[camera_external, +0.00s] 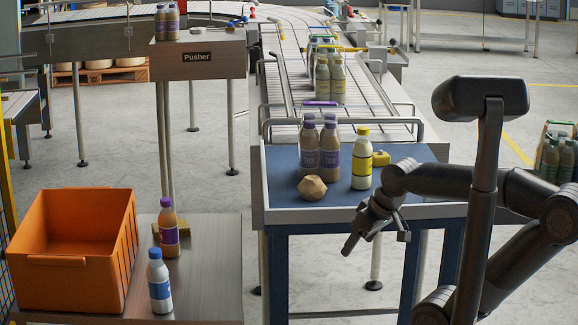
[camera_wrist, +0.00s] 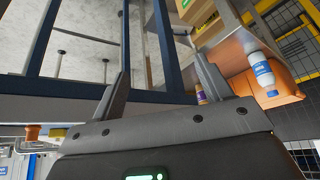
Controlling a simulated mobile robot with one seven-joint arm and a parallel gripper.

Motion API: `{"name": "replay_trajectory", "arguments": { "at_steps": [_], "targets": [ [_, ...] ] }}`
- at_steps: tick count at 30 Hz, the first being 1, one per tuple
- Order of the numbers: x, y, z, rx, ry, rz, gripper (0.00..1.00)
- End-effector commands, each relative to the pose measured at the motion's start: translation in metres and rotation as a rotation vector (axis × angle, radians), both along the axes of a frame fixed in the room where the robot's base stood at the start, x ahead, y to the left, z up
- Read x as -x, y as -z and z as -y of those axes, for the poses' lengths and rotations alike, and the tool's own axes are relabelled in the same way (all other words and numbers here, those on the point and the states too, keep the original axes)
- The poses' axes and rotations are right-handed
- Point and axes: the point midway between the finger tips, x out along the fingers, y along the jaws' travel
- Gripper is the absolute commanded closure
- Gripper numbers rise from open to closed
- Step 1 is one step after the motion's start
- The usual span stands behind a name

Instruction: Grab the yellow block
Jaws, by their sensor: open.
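A small yellow block (camera_external: 381,158) sits on the blue-topped table (camera_external: 281,172), just right of and partly behind a yellow-capped bottle (camera_external: 361,160). My gripper (camera_external: 376,241) hangs in front of the table's front edge, lower than the tabletop and apart from the block. It is open with nothing between its fingers. In the wrist view my gripper (camera_wrist: 160,60) points past dark blue table legs, and I cannot make out the yellow block there. Another yellowish block (camera_external: 185,229) shows partly behind a purple-capped bottle (camera_external: 168,230) on the lower left table.
A conveyor (camera_external: 352,95) lies behind. An orange crate (camera_external: 70,275) and a blue-capped bottle (camera_external: 159,284) stand at lower left. Bare tabletop lies right of the yellow block.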

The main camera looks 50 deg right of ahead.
Motion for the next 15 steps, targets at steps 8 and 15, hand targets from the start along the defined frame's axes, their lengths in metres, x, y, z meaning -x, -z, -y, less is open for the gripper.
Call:
{"name": "replay_trajectory", "arguments": {
  "at_steps": [8, 15],
  "targets": [
    [0.0, 0.0, 0.0, 0.0, 0.0, 0.0, 0.15],
    [-0.001, -0.022, 0.0, 0.0, 0.0, 0.006, 0.15]
  ]
}}
